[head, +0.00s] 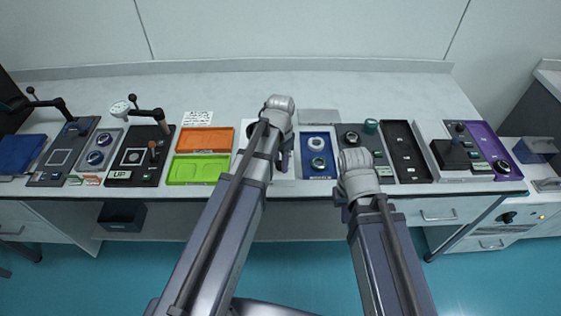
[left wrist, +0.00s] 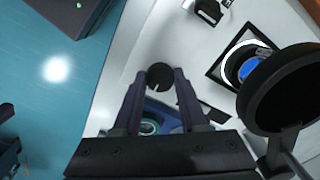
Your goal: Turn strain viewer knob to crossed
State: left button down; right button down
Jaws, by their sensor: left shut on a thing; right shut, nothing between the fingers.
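The strain viewer is mostly hidden behind my left arm in the head view; a pale part of it (head: 252,128) shows beside the wrist. In the left wrist view its round black knob (left wrist: 160,74) sits on a white surface, with a short pale line on its lower edge. My left gripper (left wrist: 161,82) has its two fingertips on either side of the knob and is shut on it. In the head view my left gripper (head: 284,163) points down at the table. My right gripper (head: 345,208) is shut and empty near the table's front edge, its fingers poorly seen.
A large black disc (left wrist: 280,88) stands close right of the knob in the left wrist view, near a black square frame (left wrist: 222,68) around a ring. In the head view, orange (head: 204,140) and green (head: 197,170) trays lie left, a blue tray (head: 318,170) right.

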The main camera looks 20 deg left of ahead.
dwell(0.5)
pick_arm(q)
jog(key=shift+c, duration=2.2)
grip_release()
jog(key=shift+r, duration=0.1)
notch_tip(320, 180, up, 8)
jog(key=p, duration=0.8)
jog(key=shift+f, duration=0.2)
jog(key=s+d+n+y, duration=0.1)
jog(key=s+d+n, duration=0.3)
jog(key=s+d, duration=0.6)
jog(key=s, duration=0.4)
jog(key=shift+d, duration=0.25)
